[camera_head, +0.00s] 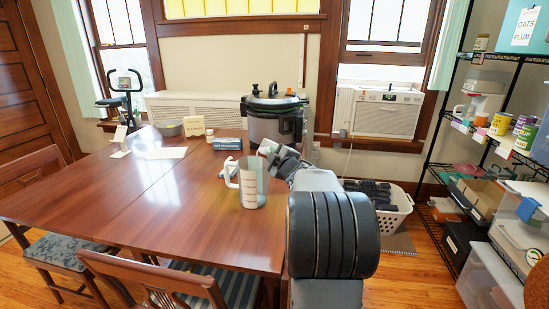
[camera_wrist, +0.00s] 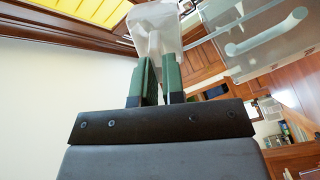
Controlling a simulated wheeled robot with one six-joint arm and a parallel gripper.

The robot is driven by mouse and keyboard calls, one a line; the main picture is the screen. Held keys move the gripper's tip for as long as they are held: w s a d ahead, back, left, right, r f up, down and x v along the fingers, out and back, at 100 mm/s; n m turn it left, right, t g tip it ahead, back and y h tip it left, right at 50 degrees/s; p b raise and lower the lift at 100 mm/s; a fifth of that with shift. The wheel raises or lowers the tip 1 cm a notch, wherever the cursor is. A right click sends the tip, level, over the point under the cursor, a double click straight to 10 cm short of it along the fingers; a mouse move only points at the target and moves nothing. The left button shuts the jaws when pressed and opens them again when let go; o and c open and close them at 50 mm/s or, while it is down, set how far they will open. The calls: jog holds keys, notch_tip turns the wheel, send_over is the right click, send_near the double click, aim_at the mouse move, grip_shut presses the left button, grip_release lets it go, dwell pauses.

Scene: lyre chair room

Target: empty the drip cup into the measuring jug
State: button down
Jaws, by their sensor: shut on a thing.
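The measuring jug (camera_head: 253,190) stands upright on the table, a clear-grey jug with printed marks and a white handle on its left. It also shows in the wrist view (camera_wrist: 285,42), at the upper right. My gripper (camera_wrist: 153,72) has its green fingers shut on the drip cup (camera_wrist: 155,22), a small translucent whitish cup. In the head view my gripper (camera_head: 274,152) is above and just right of the jug's rim. The drip cup is small and partly hidden there. I cannot tell its exact tilt or its contents.
A large black and grey cooker (camera_head: 272,125) stands behind my gripper. The table left of the jug is clear. A white basket (camera_head: 392,222) is on the floor.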

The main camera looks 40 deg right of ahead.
jog(key=shift+a+r+n+b, duration=0.1)
jog(key=shift+n+b, duration=0.45)
jog(key=shift+n, duration=0.05)
jog(key=shift+r+n+b, duration=0.15)
jog(key=shift+n+b, duration=0.25)
jog(key=shift+n, duration=0.1)
jog(key=shift+a+n+b, duration=0.1)
jog(key=shift+n+b, duration=0.25)
jog(key=shift+n, duration=0.05)
jog(key=shift+r+n+b, duration=0.2)
jog(key=shift+n+b, duration=0.15)
jog(key=shift+n, duration=0.05)
jog(key=shift+w+a+n, duration=0.1)
jog(key=shift+n, duration=0.2)
